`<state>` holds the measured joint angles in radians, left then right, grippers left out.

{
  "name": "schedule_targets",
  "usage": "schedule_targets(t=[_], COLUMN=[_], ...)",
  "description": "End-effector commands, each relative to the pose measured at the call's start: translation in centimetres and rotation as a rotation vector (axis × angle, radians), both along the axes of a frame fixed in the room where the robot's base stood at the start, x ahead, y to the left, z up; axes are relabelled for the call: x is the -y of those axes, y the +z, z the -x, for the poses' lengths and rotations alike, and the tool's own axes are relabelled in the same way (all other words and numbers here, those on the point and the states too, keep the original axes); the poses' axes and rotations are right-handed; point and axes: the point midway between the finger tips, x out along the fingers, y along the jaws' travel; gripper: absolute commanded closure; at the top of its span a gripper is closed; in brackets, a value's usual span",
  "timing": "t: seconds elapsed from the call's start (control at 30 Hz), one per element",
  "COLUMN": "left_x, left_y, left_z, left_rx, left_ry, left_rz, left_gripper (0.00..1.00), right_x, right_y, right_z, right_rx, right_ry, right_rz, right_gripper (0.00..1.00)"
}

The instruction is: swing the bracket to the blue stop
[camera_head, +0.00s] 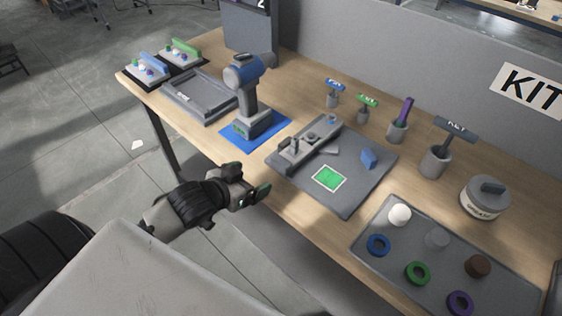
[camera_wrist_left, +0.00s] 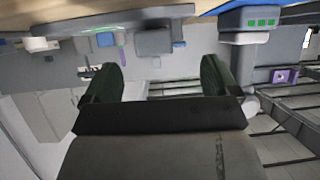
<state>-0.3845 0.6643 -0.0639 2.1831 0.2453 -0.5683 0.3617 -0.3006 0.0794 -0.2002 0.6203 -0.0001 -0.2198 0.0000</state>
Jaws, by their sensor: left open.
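A grey bracket assembly (camera_head: 310,142) with a long bar and round parts lies along the left side of a dark grey plate (camera_head: 347,194). I cannot tell exactly which piece swings. My left gripper (camera_head: 257,194) is open and empty, off the table's front edge, left of the plate. Its spread fingers show in the left wrist view (camera_wrist_left: 160,80). My right gripper is not in view.
A blue and grey power tool (camera_head: 248,95) stands upright on a blue mat left of the plate. A tray (camera_head: 372,245) with coloured rings is at the right front. Labelled holders (camera_head: 434,160) and a grey jar (camera_head: 485,199) stand behind. An empty tray (camera_head: 200,97) is far left.

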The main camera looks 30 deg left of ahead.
Motion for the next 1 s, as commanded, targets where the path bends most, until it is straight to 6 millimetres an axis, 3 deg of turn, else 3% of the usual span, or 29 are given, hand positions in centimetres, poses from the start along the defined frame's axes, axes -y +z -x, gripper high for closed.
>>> schedule_targets(t=[0.07, 0.17, 0.7, 1.0], left_x=[0.6, 1.0, 3.0, 3.4], left_y=[1.9, 2.6, -0.7, -1.5], left_z=[-0.1, -0.4, -8.2, -9.7], left_rx=[0.04, 0.057, 0.057, 0.055], left_ry=[-0.03, -0.039, -0.038, -0.04], left_rz=[0.013, 0.025, 0.024, 0.023], left_gripper=[0.11, 0.11, 0.11, 0.11], right_x=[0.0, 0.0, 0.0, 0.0], right_y=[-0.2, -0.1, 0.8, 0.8], right_z=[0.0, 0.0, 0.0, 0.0], right_rx=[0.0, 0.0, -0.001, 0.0], right_ry=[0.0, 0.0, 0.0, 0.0], right_rz=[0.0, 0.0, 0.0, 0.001], right_gripper=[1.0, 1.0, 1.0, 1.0])
